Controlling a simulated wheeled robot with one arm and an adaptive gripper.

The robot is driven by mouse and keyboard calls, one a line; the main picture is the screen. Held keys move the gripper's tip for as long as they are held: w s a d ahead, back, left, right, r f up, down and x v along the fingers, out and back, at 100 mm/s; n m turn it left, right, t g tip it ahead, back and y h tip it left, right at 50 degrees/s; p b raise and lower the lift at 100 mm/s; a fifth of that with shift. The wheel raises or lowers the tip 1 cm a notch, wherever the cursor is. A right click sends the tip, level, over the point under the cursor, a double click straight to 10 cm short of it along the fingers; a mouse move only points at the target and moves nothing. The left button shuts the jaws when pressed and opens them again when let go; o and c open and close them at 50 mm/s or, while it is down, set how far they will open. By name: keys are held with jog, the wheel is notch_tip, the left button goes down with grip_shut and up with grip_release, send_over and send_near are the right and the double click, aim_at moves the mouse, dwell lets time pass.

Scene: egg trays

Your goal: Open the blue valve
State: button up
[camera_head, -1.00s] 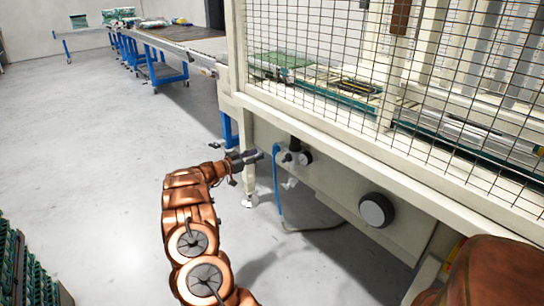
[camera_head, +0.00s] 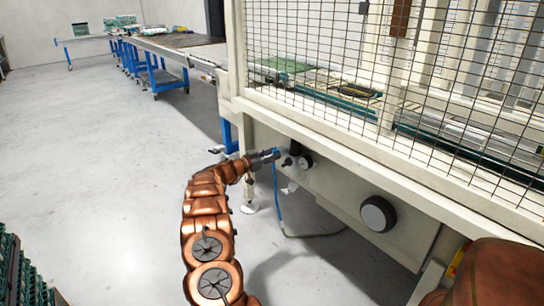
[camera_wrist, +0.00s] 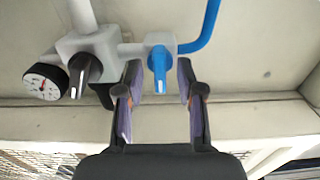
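The blue valve (camera_wrist: 160,68) is a small blue handle on a light grey pipe fitting. In the wrist view its handle points down the picture, with a blue hose (camera_wrist: 205,30) leading off to the right. My gripper (camera_wrist: 159,78) is open, with one fingertip on each side of the blue handle and gaps showing on both sides. How far the handle reaches between the fingers in depth I cannot tell. In the head view my gripper (camera_head: 277,155) is at the fitting under the machine's frame, and the valve is mostly hidden there.
A black valve handle (camera_wrist: 86,70) and a round pressure gauge (camera_wrist: 45,80) sit left of the blue valve in the wrist view. The machine's beige frame (camera_head: 330,145) and mesh guard (camera_head: 310,50) rise just above. The floor (camera_head: 110,180) to the left is clear.

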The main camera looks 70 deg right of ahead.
grip_shut()
dwell(0.3)
